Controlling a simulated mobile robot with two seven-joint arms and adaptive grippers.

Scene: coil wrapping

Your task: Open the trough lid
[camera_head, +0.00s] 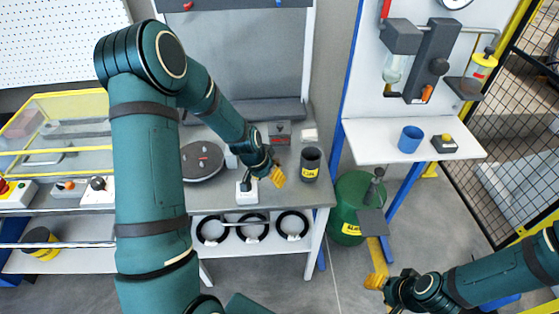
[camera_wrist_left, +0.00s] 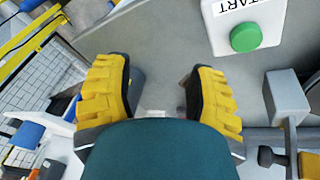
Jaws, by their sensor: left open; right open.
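A long case with a yellow-framed, see-through cover (camera_head: 62,125) stands at the left in the head view; it looks like the trough lid and appears lowered. My left arm hides its right end. My left gripper (camera_head: 272,174) is over the grey bench, well to the right of the cover. In the left wrist view my left gripper (camera_wrist_left: 157,85) has its yellow fingers apart with nothing between them. A white START box (camera_wrist_left: 247,22) with a green button lies ahead of it. My right gripper (camera_head: 377,281) is at the lower right over the floor, open and empty.
A dark cup (camera_head: 311,164) stands just right of my left gripper, with a white switch box (camera_head: 246,193) just left. A round grey disc (camera_head: 202,160) lies on the bench. A green drum (camera_head: 349,205) stands right of the bench.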

